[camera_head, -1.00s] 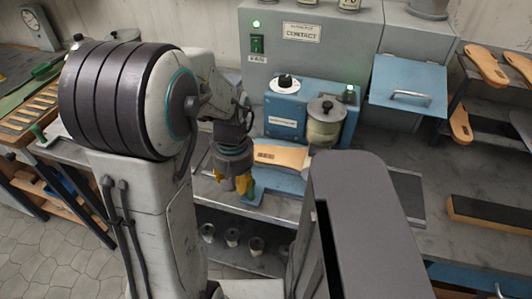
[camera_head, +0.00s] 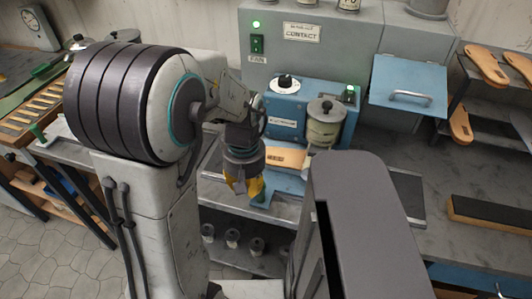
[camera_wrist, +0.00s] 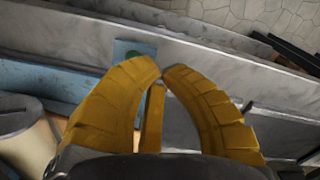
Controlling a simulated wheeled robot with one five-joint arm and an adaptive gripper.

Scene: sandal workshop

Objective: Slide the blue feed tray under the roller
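The blue feed tray (camera_head: 288,184) lies on the bench in front of the blue machine (camera_head: 285,108), with a tan sole (camera_head: 287,158) at its back. My gripper (camera_head: 245,188) hangs at the tray's left front end. In the wrist view its yellow fingertips (camera_wrist: 160,66) come together with nothing seen between them. I cannot tell whether they touch the tab. The roller is not clearly visible; a metal-lidded pot (camera_head: 325,125) is on the machine.
A blue hinged flap (camera_head: 408,82) with a handle is right of the machine. Soles stand on a rack (camera_head: 461,125) at the right. A dark strip (camera_head: 490,213) lies on the right bench. Jars sit on the shelf below. The bench's front edge is close to my gripper.

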